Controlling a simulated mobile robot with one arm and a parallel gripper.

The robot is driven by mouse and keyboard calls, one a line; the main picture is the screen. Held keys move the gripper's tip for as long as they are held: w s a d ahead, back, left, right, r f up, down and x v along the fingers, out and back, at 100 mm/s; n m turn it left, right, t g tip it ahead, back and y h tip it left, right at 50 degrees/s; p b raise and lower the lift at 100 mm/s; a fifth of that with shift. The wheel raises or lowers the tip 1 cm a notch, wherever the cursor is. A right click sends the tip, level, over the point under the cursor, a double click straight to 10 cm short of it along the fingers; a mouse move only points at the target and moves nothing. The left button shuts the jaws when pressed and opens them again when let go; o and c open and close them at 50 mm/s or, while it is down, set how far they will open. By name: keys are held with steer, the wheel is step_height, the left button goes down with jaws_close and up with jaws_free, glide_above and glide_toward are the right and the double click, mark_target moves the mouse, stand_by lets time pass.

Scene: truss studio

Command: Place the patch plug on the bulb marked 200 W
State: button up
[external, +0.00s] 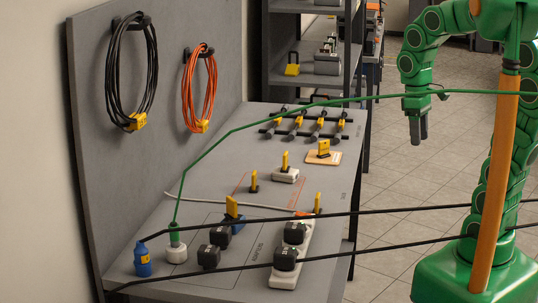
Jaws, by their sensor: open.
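My gripper (418,137) hangs at the right with its dark fingers pointing down, open and empty. It is over the floor, clear of the grey table (200,205). A green plug-like piece (175,235) stands upright in a round white base (177,253) at the table's front left, with a green cable (250,123) rising from it; I cannot tell whether it is the patch plug. No marking of 200 W is legible, and I cannot make out which thing is the bulb.
A white power strip (303,248) holds black plugs. Loose black plugs (209,257) and several yellow-tagged pieces (285,163) stand on the table. Black cables (400,212) cross the foreground; the green cable spans above the table. An orange post (495,180) stands right.

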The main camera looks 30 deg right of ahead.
steer(key=s+d+f+m, duration=0.3)
steer(key=s+f+m, duration=0.1)
steer(key=s, duration=0.6)
steer(key=shift+s+d+m, duration=0.2)
steer(key=shift+s+m, duration=0.1)
steer(key=shift+s, duration=0.1)
steer(key=shift+f, duration=0.1)
stand_by(0.4)
